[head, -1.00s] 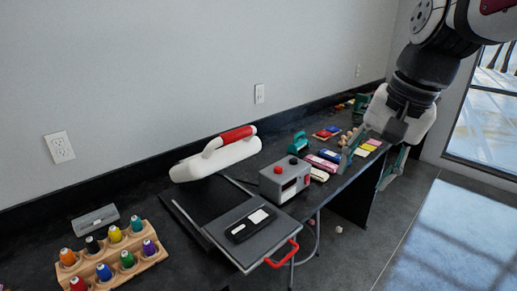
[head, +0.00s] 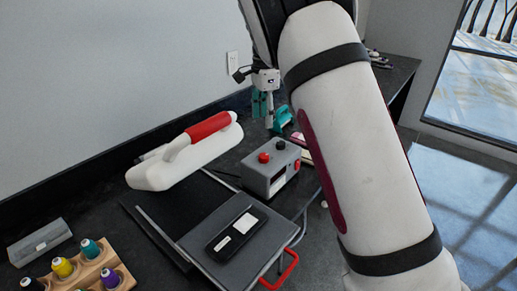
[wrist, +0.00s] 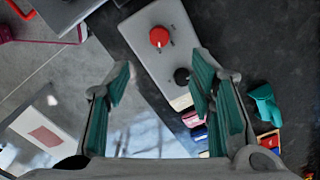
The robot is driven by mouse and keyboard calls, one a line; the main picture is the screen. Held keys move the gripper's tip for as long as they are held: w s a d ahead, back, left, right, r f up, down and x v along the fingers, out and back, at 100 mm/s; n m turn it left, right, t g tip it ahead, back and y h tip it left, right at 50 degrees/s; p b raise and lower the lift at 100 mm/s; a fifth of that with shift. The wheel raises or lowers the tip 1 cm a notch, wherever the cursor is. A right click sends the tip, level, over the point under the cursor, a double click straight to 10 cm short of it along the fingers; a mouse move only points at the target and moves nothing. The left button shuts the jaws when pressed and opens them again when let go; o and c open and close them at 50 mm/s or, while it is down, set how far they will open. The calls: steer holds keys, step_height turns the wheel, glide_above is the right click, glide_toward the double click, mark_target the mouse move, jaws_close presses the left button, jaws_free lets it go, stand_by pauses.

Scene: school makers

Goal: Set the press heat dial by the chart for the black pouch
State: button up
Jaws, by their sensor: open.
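The black pouch (head: 222,243) lies flat on the press's grey lower plate (head: 190,240) and has white labels too small to read. The grey control box (head: 255,178) stands behind the plate, with a red knob (head: 263,157) and a black knob (head: 281,144) on top. Both knobs, red (wrist: 159,37) and black (wrist: 182,76), show in the wrist view. I cannot read any dial marks. My gripper (head: 262,105) is open and empty, above and beyond the box; its teal fingers (wrist: 160,75) are apart in the wrist view. I cannot identify a chart.
The press's white upper arm (head: 165,170) with a red grip is raised behind the plate. A red handle (head: 283,270) sticks out in front. A thread rack (head: 85,275) stands lower left. A teal tool (wrist: 264,103) lies past the box. A pale panel (wrist: 42,125) has a pinkish patch.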

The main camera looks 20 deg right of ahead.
mark_target(264, 155)
step_height(264, 155, down, 14)
steer(key=shift+r+p, duration=0.25)
steer(key=shift+p, duration=0.05)
steer(key=c, duration=1.2)
